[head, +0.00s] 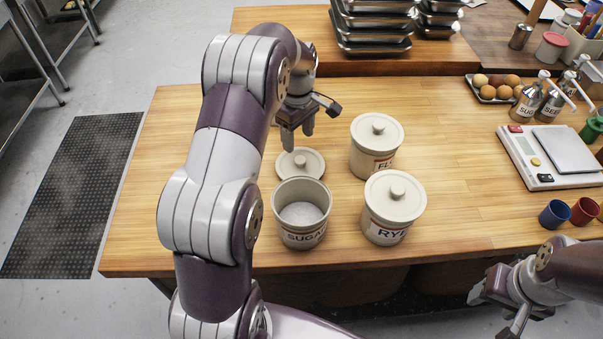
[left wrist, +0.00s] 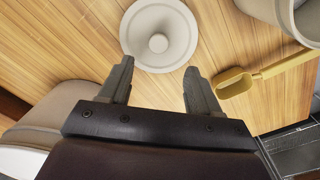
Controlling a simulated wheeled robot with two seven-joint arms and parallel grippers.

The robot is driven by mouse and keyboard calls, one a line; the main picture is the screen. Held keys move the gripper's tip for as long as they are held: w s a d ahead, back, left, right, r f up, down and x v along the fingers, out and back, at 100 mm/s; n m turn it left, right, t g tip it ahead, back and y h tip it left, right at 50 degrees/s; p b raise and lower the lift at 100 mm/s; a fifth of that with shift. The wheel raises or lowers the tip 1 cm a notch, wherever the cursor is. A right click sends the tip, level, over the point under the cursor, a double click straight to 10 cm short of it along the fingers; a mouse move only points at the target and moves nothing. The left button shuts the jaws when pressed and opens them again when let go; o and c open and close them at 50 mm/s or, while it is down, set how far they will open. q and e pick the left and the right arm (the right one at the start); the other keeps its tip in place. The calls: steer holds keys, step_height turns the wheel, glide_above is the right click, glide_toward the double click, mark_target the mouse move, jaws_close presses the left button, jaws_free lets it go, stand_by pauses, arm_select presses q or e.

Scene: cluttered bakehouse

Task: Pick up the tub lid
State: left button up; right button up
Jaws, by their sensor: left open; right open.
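The tub lid (head: 312,163), round and off-white with a knob, lies flat on the wooden table behind the open SUGAR tub (head: 303,236). My left gripper (head: 297,138) is open and empty above the lid, pointing down. In the left wrist view the lid (left wrist: 158,22) lies beyond the open fingers (left wrist: 160,68), its knob roughly centred between them sideways; no contact shows. The SUGAR tub holds white contents. My right gripper (head: 495,312) is open and empty at the lower right, off the table's front edge.
Two lidded tubs, one marked RYE (head: 392,222) and one partly hidden label (head: 372,158), stand right of the lid. A yellow-handled tool (left wrist: 236,84) lies near the lid. A scale (head: 550,155), cups and eggs are at the right. The table's middle right is clear.

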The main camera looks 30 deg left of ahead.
mark_target(300, 159)
arm_select(q)
steer(key=shift+w+d+f+p, duration=0.2)
steer(key=shift+f+p, duration=0.15)
steer(key=shift+f, duration=0.25)
steer(key=shift+w+d+f+p, duration=0.2)
steer(key=shift+f+p, duration=0.1)
steer(key=shift+f, duration=0.3)
steer(key=f, duration=0.3)
steer(key=f+p, duration=0.1)
steer(key=f, duration=0.1)
steer(key=shift+s+a, duration=0.2)
steer(key=shift+s, duration=0.15)
steer(key=shift+w+d+f, duration=0.1)
steer(key=shift+w+f, duration=0.05)
steer(key=c, duration=1.1)
arm_select(e)
steer(key=shift+w+d+r, duration=0.15)
steer(key=shift+r, duration=0.4)
